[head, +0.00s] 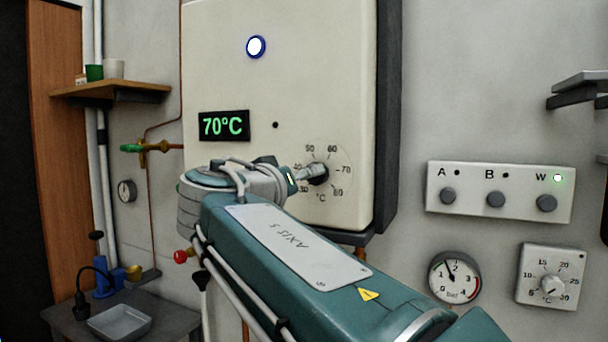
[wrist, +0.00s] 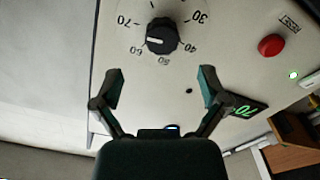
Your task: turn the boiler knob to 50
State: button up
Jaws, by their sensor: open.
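The boiler knob (wrist: 162,36) is black and round with a white mark, on a printed dial. In the wrist view the picture is turned over; the mark points left, between 60 and 70. In the head view my gripper and the knob (head: 318,173) overlap, so part of the knob and dial is hidden. The white boiler (head: 290,80) has a green display (head: 223,125) reading 70°C. My gripper (wrist: 160,82) is open and empty, its two fingers apart, just short of the knob and roughly centred on it. It also shows in the head view (head: 303,176).
A red button (wrist: 271,45) is on the boiler face beside the dial. To the right are a switch panel (head: 500,192), a pressure gauge (head: 454,278) and a thermostat (head: 551,276). A shelf (head: 110,92) and pipes are at left.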

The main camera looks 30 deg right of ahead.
jog(key=shift+x, duration=3.75)
jog(key=shift+w+a, duration=0.15)
jog(key=shift+a, duration=0.05)
jog(key=c, duration=1.2)
